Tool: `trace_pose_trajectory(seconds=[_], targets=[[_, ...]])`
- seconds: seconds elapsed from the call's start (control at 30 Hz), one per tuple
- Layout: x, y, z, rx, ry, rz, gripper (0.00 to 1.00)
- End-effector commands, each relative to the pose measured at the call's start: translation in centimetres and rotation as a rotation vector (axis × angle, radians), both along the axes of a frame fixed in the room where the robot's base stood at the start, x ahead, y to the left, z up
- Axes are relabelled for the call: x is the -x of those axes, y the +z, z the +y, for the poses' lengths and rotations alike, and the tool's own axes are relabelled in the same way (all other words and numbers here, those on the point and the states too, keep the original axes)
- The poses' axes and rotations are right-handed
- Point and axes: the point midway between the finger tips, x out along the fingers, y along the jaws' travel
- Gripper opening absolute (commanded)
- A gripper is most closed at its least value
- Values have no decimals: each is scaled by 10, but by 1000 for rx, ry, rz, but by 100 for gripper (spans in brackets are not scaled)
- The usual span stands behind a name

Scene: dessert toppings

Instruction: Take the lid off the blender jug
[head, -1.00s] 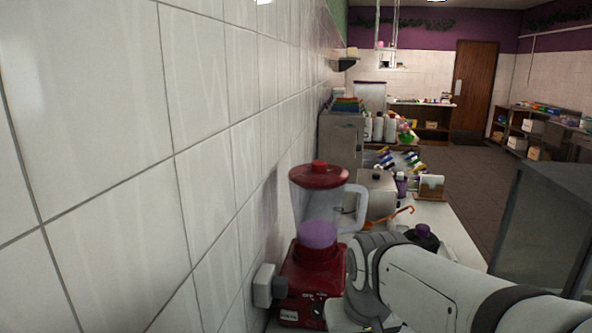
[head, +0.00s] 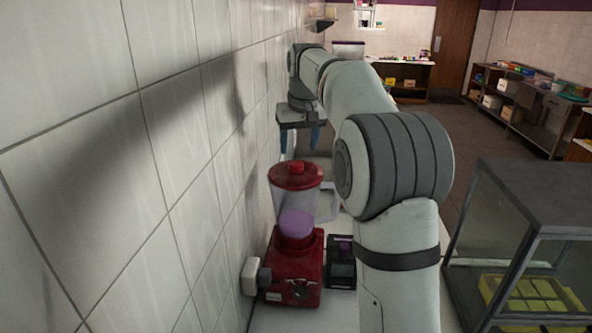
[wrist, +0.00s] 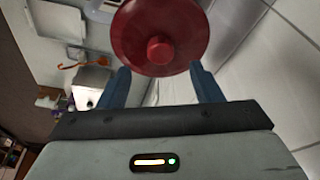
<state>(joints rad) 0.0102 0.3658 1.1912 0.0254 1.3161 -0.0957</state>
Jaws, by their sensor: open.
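The blender (head: 293,262) stands on the counter by the tiled wall, with a red base and a clear jug (head: 318,203) that has a handle on its right. Purple contents show low in the jug. The red lid (head: 296,175) with its round knob sits on top of the jug. In the wrist view the lid (wrist: 135,42) and its knob (wrist: 160,49) show from above, just beyond the fingertips. My gripper (head: 300,140) is open and empty, pointing down above and behind the lid in the head view. Its blue fingers (wrist: 160,82) are spread apart.
A white plug or box (head: 250,275) is at the wall left of the base. A glass display case (head: 525,240) stands at the right. An orange utensil (wrist: 78,65) and a metal box (wrist: 90,86) lie on the counter in the wrist view.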

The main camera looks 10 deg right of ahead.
Motion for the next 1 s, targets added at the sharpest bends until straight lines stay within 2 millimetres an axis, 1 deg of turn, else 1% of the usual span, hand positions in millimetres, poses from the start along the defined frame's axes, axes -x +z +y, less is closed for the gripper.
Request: trace_pose_trajectory(seconds=[0.03, 0.17, 0.4, 0.5, 0.7, 0.77, 1.0], targets=[[-1, -6, 0, 0, 0, 2, 59], [-6, -19, 1, 0, 0, 3, 59], [-16, -52, 2, 0, -1, 2, 59], [-18, -59, 2, 0, -1, 0, 59], [-18, -60, 1, 0, -2, -1, 59], [-18, -60, 1, 0, -2, -1, 56], [-18, -60, 1, 0, -2, -1, 36]])
